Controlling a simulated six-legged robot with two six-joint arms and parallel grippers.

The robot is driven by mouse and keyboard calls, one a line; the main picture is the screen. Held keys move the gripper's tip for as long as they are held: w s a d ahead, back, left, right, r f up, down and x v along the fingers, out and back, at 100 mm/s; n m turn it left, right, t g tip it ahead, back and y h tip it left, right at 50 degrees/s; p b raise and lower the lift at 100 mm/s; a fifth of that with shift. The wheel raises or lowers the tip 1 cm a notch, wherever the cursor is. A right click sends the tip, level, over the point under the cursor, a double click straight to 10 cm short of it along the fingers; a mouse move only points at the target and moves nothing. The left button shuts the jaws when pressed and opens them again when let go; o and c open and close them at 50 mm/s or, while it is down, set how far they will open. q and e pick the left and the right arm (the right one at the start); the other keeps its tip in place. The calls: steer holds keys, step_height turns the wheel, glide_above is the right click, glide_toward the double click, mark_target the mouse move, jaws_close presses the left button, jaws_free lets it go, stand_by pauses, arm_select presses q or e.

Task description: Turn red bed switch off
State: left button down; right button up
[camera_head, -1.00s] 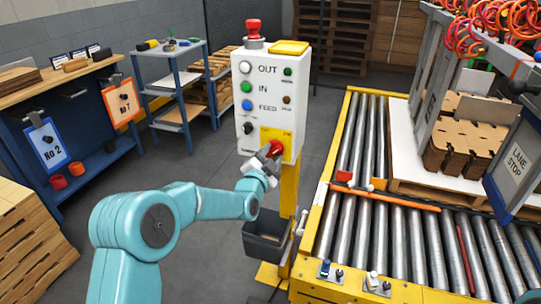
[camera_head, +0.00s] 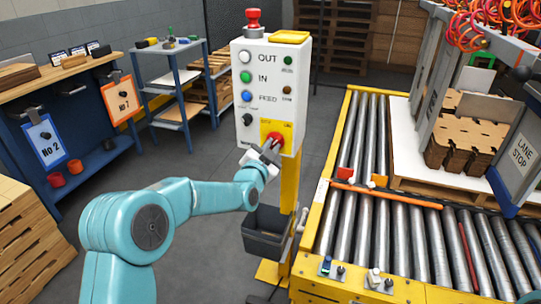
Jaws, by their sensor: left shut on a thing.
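The red bed switch (camera_head: 275,138) is a red rotary knob on a yellow plate, low on the front of the white control box (camera_head: 270,75). My left gripper (camera_head: 268,148) reaches it from the lower left. Its fingers are shut on the knob and cover part of it, so the knob's exact angle is hard to tell. My right gripper is not in view.
The box stands on a yellow post (camera_head: 288,190) with a dark bin (camera_head: 266,232) below. A red mushroom button (camera_head: 253,17) sits on top. The roller conveyor (camera_head: 360,235) with yellow rails is at right. Shelves and a blue bench (camera_head: 85,115) stand left.

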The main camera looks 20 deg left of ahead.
arm_select(q)
steer(key=n+b, duration=0.8)
steer(key=b, duration=0.1)
steer(key=shift+f, duration=0.15)
steer(key=n+b, duration=0.3)
steer(key=n, duration=0.1)
steer(key=shift+n+b, duration=0.3)
steer(key=shift+b, duration=0.05)
steer(key=shift+r+n+b, duration=0.25)
steer(key=shift+n+b, duration=0.7)
steer(key=shift+n, duration=0.55)
steer(key=shift+r, duration=0.1)
steer(key=c, duration=1.1)
jaws_free()
steer(key=shift+w, duration=0.1)
